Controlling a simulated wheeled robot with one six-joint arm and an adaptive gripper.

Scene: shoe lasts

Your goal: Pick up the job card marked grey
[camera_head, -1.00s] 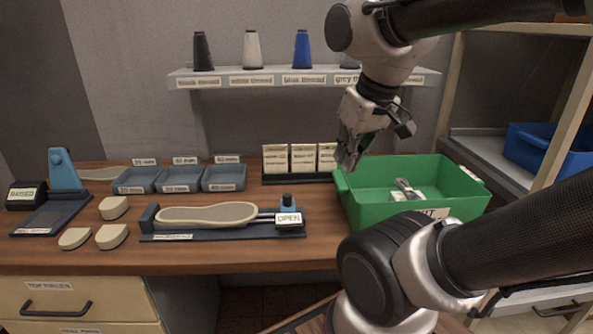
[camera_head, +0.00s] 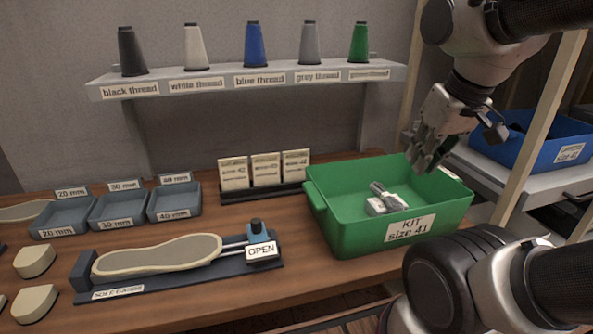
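Three pale cards stand side by side in a dark rack (camera_head: 262,193) at the back of the bench: a left card (camera_head: 233,173), a middle card (camera_head: 265,170) and a right card (camera_head: 296,166). Each has printed lines, the lower ones seeming to give a size. The print is too small to tell which card is marked grey. My gripper (camera_head: 424,165) hangs above the back right part of the green bin, to the right of the rack and clear of the cards. Its fingers point down with nothing visible in them; their opening is unclear.
The green bin (camera_head: 340,235), labelled KIT size 41, holds small grey items (camera_head: 382,200) and stands right of the rack. A sole gauge (camera_head: 175,285) marked OPEN lies in front. Grey trays (camera_head: 120,211) stand left. A thread shelf (camera_head: 215,84) hangs above the rack.

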